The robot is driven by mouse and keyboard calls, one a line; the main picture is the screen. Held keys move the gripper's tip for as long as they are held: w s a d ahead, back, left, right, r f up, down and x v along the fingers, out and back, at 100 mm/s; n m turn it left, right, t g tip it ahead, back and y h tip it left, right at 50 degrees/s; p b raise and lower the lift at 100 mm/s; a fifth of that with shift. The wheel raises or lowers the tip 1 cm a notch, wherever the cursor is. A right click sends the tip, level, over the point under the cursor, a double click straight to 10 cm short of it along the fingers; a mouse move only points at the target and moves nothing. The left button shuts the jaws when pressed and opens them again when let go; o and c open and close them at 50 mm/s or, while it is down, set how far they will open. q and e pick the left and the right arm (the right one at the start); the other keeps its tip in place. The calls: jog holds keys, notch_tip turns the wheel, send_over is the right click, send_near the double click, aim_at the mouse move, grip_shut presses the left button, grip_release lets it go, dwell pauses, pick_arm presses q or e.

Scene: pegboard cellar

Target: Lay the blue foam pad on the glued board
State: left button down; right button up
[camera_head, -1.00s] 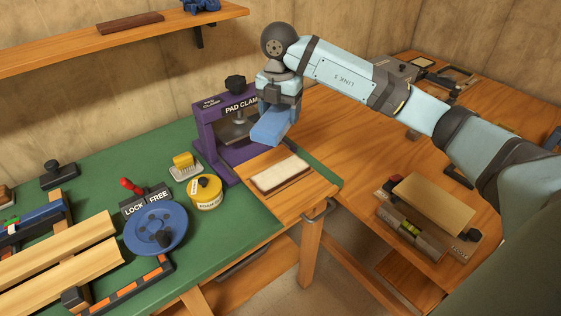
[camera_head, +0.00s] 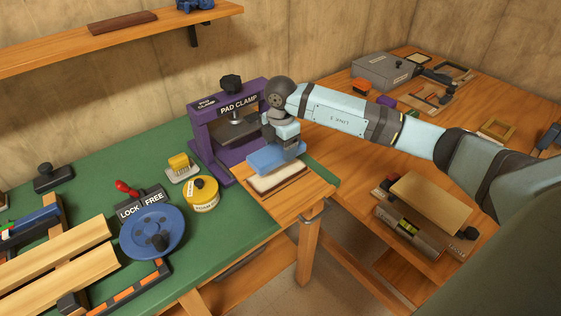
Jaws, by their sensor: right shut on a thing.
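The blue foam pad (camera_head: 268,161) is held flat in my right gripper (camera_head: 284,149), which is shut on it. The pad covers the back part of the glued board (camera_head: 280,181), whose pale top shows along the front. I cannot tell whether the pad touches the board or hangs just above it. The board lies on a wooden surface at the right end of the green bench, in front of the purple pad clamp (camera_head: 217,163). My left gripper is not in view.
A yellow round tin (camera_head: 201,196) and a yellow-topped brush (camera_head: 180,165) stand left of the clamp. A blue handwheel (camera_head: 152,232) is further left. A second wooden table (camera_head: 340,165) on the right holds a level, a grey box and frames.

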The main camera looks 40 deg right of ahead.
aim_at(281, 170)
jog(key=shift+f, duration=2.75)
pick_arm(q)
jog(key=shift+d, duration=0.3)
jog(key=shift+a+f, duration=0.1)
pick_arm(e)
jog(key=shift+f, duration=0.1)
jog(key=o, duration=0.9)
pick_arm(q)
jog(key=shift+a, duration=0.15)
